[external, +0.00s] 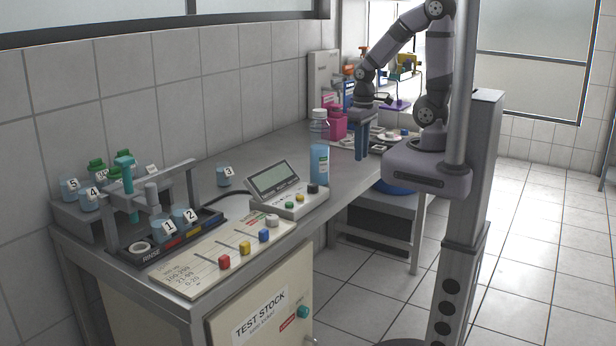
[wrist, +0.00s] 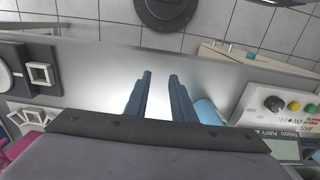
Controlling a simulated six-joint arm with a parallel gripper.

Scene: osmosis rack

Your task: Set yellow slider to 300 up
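The yellow slider (external: 245,247) is a small yellow knob on the cream slider board (external: 187,283) at the front edge of the bench. It sits between the red slider (external: 224,262) and the blue slider (external: 264,235), with a white slider (external: 272,221) beyond. Number ranges are printed at the board's left end, too small to read surely. My gripper (external: 361,158) is far to the right of the board, above the bench's far part. Its blue fingers point down. In the wrist view, the fingers (wrist: 160,76) are apart with nothing between them. The yellow slider is not recognisable there.
A meter with a screen (external: 272,178) stands behind the board. A blue-labelled bottle (external: 319,163) stands between the meter and my gripper. A rack frame (external: 192,180) with beakers is left of the board. The bench's front edge is beside the board.

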